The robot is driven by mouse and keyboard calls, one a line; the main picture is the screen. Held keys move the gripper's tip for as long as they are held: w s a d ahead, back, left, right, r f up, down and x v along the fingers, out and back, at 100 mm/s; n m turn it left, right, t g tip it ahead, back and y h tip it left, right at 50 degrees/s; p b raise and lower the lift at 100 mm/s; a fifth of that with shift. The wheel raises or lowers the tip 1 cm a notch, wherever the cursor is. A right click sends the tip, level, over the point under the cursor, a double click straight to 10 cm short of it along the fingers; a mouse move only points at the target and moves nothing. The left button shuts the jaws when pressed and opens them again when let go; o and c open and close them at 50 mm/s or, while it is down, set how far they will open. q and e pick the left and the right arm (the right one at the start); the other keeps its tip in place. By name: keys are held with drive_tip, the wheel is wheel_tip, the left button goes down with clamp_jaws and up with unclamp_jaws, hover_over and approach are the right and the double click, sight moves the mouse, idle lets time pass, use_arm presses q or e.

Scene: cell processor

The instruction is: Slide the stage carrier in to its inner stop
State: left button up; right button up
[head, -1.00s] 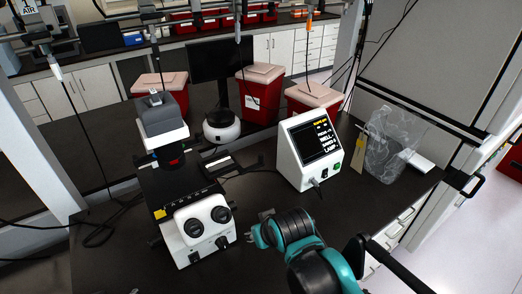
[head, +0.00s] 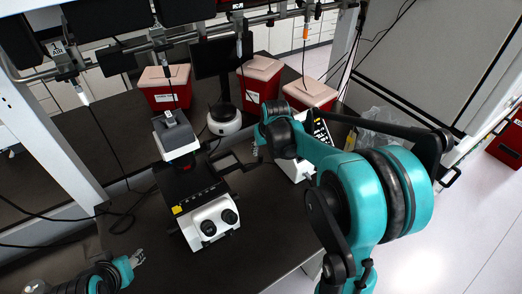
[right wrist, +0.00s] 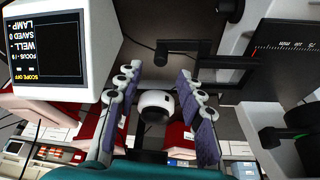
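The white and black microscope (head: 208,212) stands left of centre in the head view. Its dark stage carrier (head: 228,163) sticks out from its right side. In the right wrist view a black bar with a short upright post, seemingly part of the carrier (right wrist: 205,62), reaches left from the scaled stage (right wrist: 285,45). My right gripper (head: 260,145) is just right of the carrier; its padded fingers (right wrist: 158,110) are apart and empty, below the bar in the wrist picture. My left gripper (head: 136,262) is low at the left, its small prongs apparently apart, holding nothing visible.
A screen box (right wrist: 58,45) stands right of the microscope, partly hidden by my right arm in the head view. A round white device (head: 223,120) and red bins (head: 167,88) stand behind. Cables hang over the left bench. The bench before the microscope is clear.

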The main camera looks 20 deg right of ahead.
sight(261, 155)
drive_tip(key=x, duration=0.7)
drive_tip(key=shift+w+f+b, duration=0.1)
drive_tip(key=shift+f+b, duration=0.05)
drive_tip(key=shift+b, duration=0.15)
drive_tip(key=shift+a, duration=0.1)
clamp_jaws()
